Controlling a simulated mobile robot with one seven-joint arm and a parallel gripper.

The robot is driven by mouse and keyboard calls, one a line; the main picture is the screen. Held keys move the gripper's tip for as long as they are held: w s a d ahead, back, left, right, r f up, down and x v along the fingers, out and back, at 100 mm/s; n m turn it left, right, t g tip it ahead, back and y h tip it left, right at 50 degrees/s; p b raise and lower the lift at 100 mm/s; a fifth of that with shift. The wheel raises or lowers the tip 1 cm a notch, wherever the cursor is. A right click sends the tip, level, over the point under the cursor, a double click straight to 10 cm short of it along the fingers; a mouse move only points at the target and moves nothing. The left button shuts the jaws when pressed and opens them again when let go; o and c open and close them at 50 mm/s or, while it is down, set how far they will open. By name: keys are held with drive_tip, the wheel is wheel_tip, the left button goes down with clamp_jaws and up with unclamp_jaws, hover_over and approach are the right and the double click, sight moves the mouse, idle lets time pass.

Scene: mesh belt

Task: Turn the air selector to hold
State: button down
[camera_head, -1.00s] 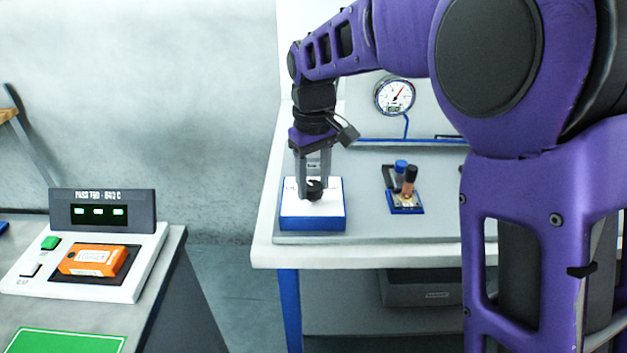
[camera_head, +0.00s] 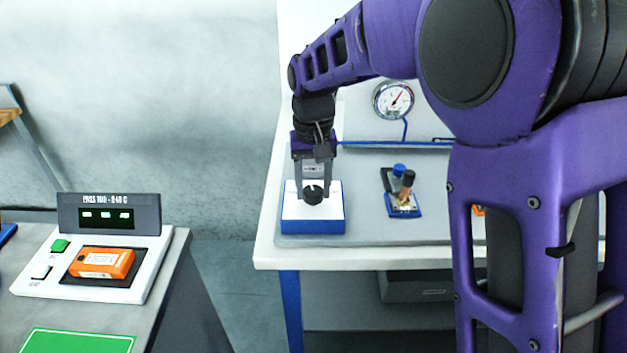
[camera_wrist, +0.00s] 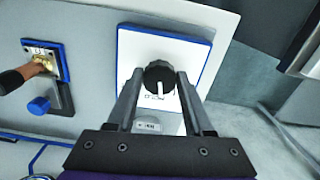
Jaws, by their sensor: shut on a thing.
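The air selector is a black round knob (camera_head: 313,194) on a white-topped box with blue sides (camera_head: 312,226), near the bench's left front corner. In the wrist view the knob (camera_wrist: 159,78) shows a white pointer line and sits on the white panel (camera_wrist: 190,52); lettering beside it is partly covered and not legible. My gripper (camera_head: 313,190) points down over the box with its fingers on either side of the knob. In the wrist view my gripper (camera_wrist: 157,85) is shut on the knob, with a fingertip against each side.
A round gauge (camera_head: 393,100) stands behind, with a blue pipe. A small blue-based fixture (camera_head: 404,206) with a blue cap and a brown-topped part is to the right. At left, a tester (camera_head: 150,262) holds an orange block (camera_head: 102,263).

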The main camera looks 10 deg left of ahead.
sight(313, 191)
drive_tip(key=shift+m+p, duration=0.4)
drive_tip(key=shift+m, duration=0.9)
drive_tip(key=shift+c, duration=1.4)
unclamp_jaws()
wheel_tip(313, 191, up, 18)
drive_tip(key=p, duration=0.2)
drive_tip(key=shift+f, duration=0.25)
